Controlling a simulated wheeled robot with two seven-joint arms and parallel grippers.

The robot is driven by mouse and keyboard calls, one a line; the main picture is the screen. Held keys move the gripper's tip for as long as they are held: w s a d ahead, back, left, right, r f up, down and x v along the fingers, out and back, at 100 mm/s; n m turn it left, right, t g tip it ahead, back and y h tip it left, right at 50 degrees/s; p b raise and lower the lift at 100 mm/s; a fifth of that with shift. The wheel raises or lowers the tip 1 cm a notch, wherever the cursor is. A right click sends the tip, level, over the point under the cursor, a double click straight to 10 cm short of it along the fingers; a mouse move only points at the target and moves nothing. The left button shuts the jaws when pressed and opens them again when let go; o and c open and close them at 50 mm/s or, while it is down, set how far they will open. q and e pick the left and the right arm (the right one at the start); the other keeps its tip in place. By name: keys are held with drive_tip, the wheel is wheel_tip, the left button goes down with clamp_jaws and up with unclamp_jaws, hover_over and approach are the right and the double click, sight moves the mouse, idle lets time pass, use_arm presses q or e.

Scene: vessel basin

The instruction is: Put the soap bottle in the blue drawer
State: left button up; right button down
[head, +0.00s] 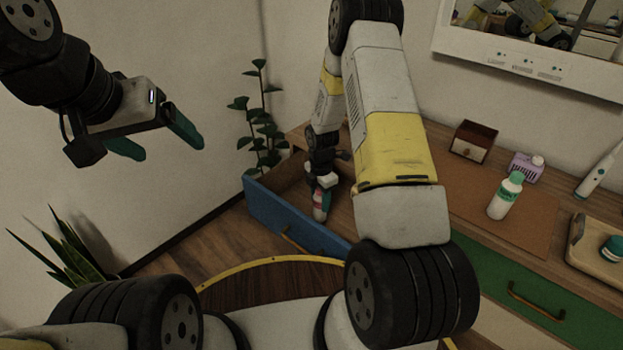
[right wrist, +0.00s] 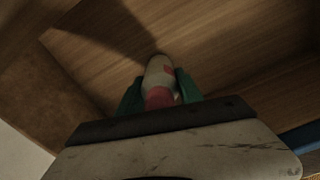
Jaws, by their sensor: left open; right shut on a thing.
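The blue drawer (head: 272,212) is pulled open at the left end of the wooden cabinet. My right gripper (head: 321,188) is shut on a red and white bottle, which I take to be the soap bottle (head: 320,208), in the opening of the drawer. In the right wrist view the soap bottle (right wrist: 158,75) is between the green fingers, over the wooden drawer bottom (right wrist: 215,45). I cannot tell whether it touches the bottom. My left gripper (head: 166,146) is open and empty in the air at the left, away from the cabinet.
On the cabinet top are a white bottle with a green cap (head: 505,196), a small brown box (head: 473,142), a purple basket (head: 525,167), an electric toothbrush (head: 598,174) and a tray (head: 577,250). A green drawer (head: 500,284) is below. Plants stand by the left wall.

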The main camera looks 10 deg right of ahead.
drive_tip(key=shift+f, duration=0.1)
drive_tip(key=c, duration=0.8)
unclamp_jaws()
drive_tip(key=shift+o, duration=0.2)
